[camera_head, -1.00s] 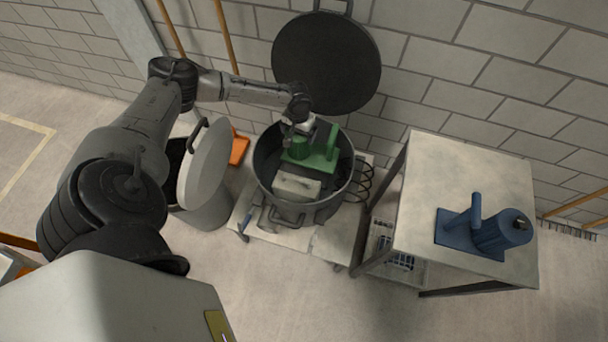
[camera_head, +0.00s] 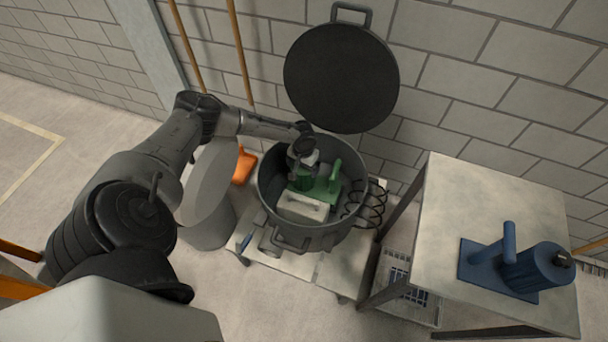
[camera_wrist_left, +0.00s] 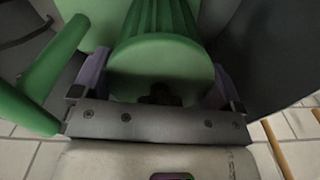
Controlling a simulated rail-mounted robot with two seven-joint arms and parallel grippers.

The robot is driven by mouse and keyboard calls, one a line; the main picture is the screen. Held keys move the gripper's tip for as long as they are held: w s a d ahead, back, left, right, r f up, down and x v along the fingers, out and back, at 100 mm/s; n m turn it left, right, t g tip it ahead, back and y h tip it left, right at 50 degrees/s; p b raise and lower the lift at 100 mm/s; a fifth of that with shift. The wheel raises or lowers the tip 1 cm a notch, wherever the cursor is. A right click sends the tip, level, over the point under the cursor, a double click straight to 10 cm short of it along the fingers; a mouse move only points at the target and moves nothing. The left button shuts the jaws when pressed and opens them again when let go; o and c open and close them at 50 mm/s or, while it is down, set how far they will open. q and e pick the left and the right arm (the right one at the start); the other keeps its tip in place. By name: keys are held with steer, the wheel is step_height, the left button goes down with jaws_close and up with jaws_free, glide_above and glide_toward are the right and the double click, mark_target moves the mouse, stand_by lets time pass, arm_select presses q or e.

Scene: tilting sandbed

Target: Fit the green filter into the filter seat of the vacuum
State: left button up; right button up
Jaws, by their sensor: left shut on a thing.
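The green filter (camera_head: 331,188) has a flat plate, a ribbed cylinder and an upright handle. It is inside the open dark drum of the vacuum (camera_head: 275,212). My left gripper (camera_head: 303,172) reaches down into the drum and is shut on the filter's cylinder. In the left wrist view the green filter (camera_wrist_left: 160,58) fills the space between the purple fingers of my left gripper (camera_wrist_left: 155,88), with the handle at left. The filter seat is hidden, and I cannot tell whether the plate touches anything below. My right gripper is not in view.
The round black lid (camera_head: 341,78) stands open behind. A blue part of similar shape (camera_head: 528,268) is on the table (camera_head: 480,205) at right. A grey bin (camera_head: 207,228) stands left.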

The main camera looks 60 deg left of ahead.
arm_select(q)
steer(key=shift+f+b, duration=0.75)
steer(key=shift+f, duration=1.2)
steer(key=shift+w, duration=0.1)
steer(key=o, duration=1.4)
steer(key=shift+f, duration=0.1)
step_height(320, 180, up, 11)
steer(key=p, duration=0.4)
steer(key=shift+r, duration=0.65)
